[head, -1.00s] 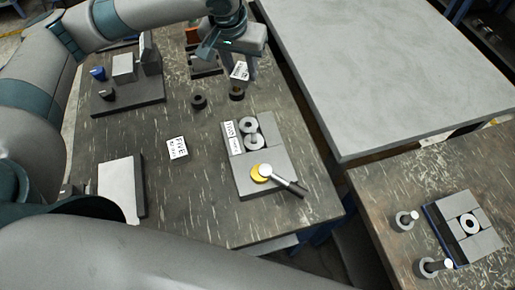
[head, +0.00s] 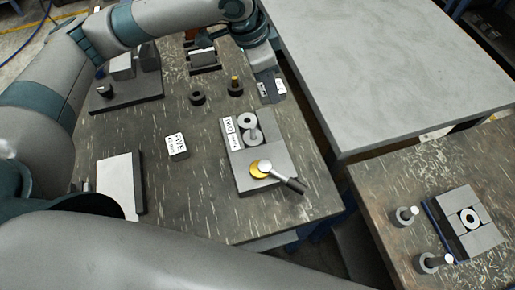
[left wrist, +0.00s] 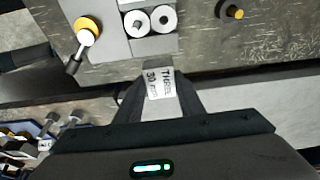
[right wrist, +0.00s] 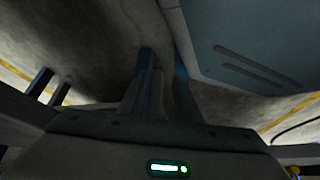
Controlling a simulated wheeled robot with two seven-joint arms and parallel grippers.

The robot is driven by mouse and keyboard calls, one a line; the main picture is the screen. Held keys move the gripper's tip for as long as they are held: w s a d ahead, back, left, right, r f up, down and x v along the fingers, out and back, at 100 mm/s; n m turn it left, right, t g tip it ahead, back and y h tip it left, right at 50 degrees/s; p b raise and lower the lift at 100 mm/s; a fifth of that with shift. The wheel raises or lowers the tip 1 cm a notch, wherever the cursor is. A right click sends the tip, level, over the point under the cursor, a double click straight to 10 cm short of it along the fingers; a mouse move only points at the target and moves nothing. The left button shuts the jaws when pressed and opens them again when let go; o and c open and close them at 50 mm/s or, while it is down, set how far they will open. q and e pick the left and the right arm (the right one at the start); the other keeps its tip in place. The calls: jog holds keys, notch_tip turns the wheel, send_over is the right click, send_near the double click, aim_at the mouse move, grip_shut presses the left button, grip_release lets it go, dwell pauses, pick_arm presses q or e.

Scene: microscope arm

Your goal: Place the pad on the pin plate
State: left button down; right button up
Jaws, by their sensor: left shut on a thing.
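My left gripper (head: 266,76) is shut on a grey block labelled THREE 30 mm (left wrist: 160,84), held above the table's right edge, apart from the central plate. That plate (head: 270,183) carries two pale rings, a block labelled TWO (head: 231,133) and a gold disc (head: 258,169) with a dark-handled tool on it. A grey cylinder shows at the lower ring (head: 253,136). The plate is also in the left wrist view (left wrist: 110,45). I cannot tell for certain which things are the pad and the pin plate.
A block labelled FIVE (head: 177,146) and two dark rings, one with a gold-topped pin (head: 235,86), stand on the dark table. A pale plate (head: 119,183) lies at left. A large grey table (head: 390,70) and a smaller right table (head: 375,185) stand nearby.

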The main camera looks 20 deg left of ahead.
pick_arm(q)
jog(key=s+d+m+g, duration=0.2)
jog(key=s+d+m, duration=0.2)
jog(key=m, duration=0.5)
jog(key=s+d+m+g, duration=0.2)
jog(key=s+d+m, duration=0.1)
jog(key=d+m, duration=0.4)
jog(key=shift+s+d+r+m+y+b, duration=0.2)
jog(key=shift+s+r+m+y+b, duration=0.2)
jog(key=shift+m, duration=0.7)
pick_arm(e)
jog(key=shift+w+a+r+t, duration=0.25)
jog(key=shift+w+a+r, duration=0.05)
jog(key=shift+w, duration=0.35)
jog(key=shift+w+a+r+t, duration=0.25)
jog(key=shift+w, duration=0.35)
pick_arm(q)
jog(key=shift+a, duration=0.1)
